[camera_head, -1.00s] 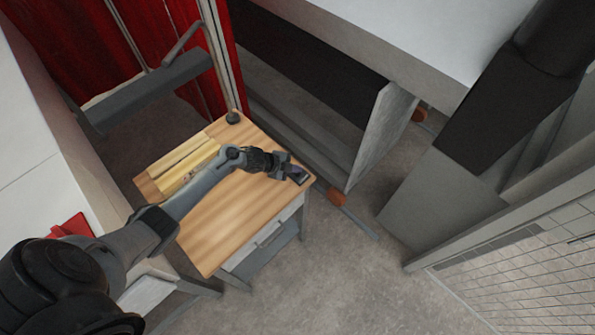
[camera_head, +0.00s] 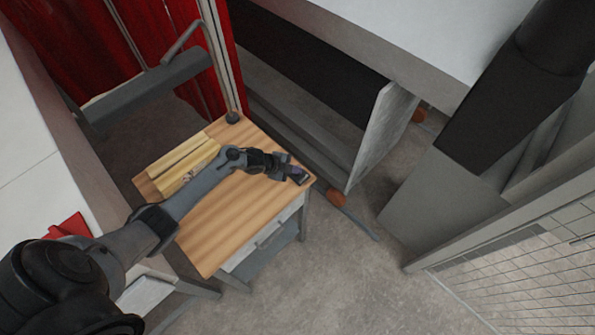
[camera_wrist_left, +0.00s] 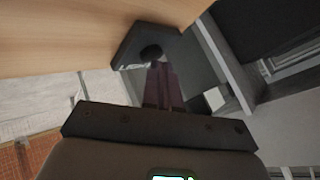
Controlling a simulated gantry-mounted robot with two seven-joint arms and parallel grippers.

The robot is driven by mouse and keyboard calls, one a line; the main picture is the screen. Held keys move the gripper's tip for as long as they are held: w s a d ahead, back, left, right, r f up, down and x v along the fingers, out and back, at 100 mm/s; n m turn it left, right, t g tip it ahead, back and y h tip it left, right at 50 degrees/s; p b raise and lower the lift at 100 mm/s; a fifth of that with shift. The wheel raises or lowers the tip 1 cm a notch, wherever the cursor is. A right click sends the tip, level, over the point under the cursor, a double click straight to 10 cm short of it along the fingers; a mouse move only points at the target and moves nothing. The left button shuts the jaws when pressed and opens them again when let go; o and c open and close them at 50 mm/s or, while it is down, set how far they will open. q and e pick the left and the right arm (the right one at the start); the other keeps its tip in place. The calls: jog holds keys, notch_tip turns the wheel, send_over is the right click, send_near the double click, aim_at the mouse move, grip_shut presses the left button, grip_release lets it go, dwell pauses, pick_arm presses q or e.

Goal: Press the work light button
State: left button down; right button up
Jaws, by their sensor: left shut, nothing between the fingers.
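A small dark box (camera_head: 301,179) sits at the right corner of the wooden table top. In the left wrist view the dark grey box (camera_wrist_left: 133,43) carries a round black button (camera_wrist_left: 150,53). My left gripper (camera_head: 296,173) is at this box, its purplish fingers shut with nothing between them. In the left wrist view the fingertips (camera_wrist_left: 160,66) appear just below the button and very close to it. I cannot tell whether they touch it. My right gripper is not in view.
The wooden table (camera_head: 215,235) has light wooden pieces (camera_head: 180,165) at its left and a small black round object (camera_head: 233,117) at its far corner. A red curtain (camera_head: 165,30) hangs behind. Bare floor (camera_head: 330,270) lies at the right front.

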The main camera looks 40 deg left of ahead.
pick_arm(q)
jog(key=shift+r+p, duration=0.35)
jog(key=shift+p, duration=0.05)
jog(key=shift+r+p, duration=0.4)
jog(key=shift+r, duration=0.05)
notch_tip(320, 180, up, 5)
jog(key=p, duration=0.4)
jog(key=shift+r+p, duration=0.1)
jog(key=shift+p, duration=0.25)
jog(key=shift+s, duration=0.1)
